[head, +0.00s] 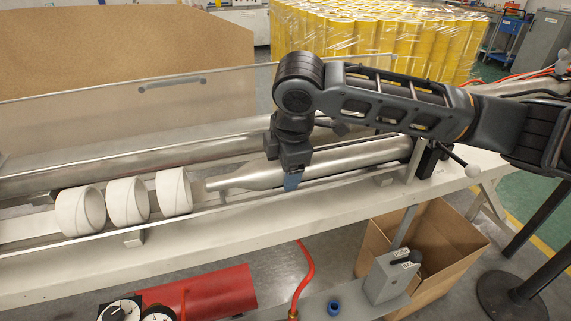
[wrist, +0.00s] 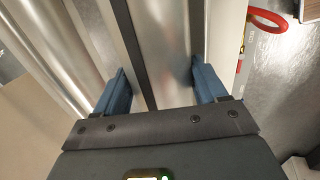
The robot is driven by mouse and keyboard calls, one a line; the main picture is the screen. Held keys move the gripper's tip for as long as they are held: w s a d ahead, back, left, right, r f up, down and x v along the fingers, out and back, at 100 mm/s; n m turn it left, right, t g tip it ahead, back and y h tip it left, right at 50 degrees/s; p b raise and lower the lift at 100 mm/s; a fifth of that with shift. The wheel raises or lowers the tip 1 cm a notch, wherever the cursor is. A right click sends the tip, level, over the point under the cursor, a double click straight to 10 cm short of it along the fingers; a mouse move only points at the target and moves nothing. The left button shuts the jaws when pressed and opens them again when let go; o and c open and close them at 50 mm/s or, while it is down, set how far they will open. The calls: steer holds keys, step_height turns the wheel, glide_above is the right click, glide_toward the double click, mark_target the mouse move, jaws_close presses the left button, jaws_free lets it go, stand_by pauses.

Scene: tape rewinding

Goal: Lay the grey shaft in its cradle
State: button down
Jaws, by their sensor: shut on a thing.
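The grey shaft (head: 350,157) is a long smooth metal bar with a narrowed left end, lying nearly level along the machine in the head view. My gripper (head: 291,180) comes down on it from above, left of its middle, with blue fingers. In the wrist view the shaft (wrist: 172,45) runs between the two fingers of my gripper (wrist: 163,85). A dark bracket with a lever (head: 428,158) stands at the shaft's right end and may be part of the cradle. I cannot tell whether the shaft rests in it or hangs just above.
Several white tape rolls (head: 127,201) stand in a row left of the shaft's tip. A large metal roller (head: 130,167) and a clear guard panel (head: 180,105) lie behind. Below are a cardboard box (head: 450,245), a grey control box (head: 388,280) and a red cylinder (head: 205,293).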

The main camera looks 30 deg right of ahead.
steer(key=shift+d, duration=0.2)
steer(key=shift+c, duration=1.2)
jaws_free()
steer(key=shift+o, duration=1.2)
steer(key=shift+f, duration=0.1)
steer(key=shift+a, duration=0.1)
steer(key=shift+s+a+f, duration=0.15)
steer(key=v, duration=0.8)
steer(key=shift+w+b, duration=0.2)
steer(key=shift+b, duration=0.1)
steer(key=shift+d, duration=0.25)
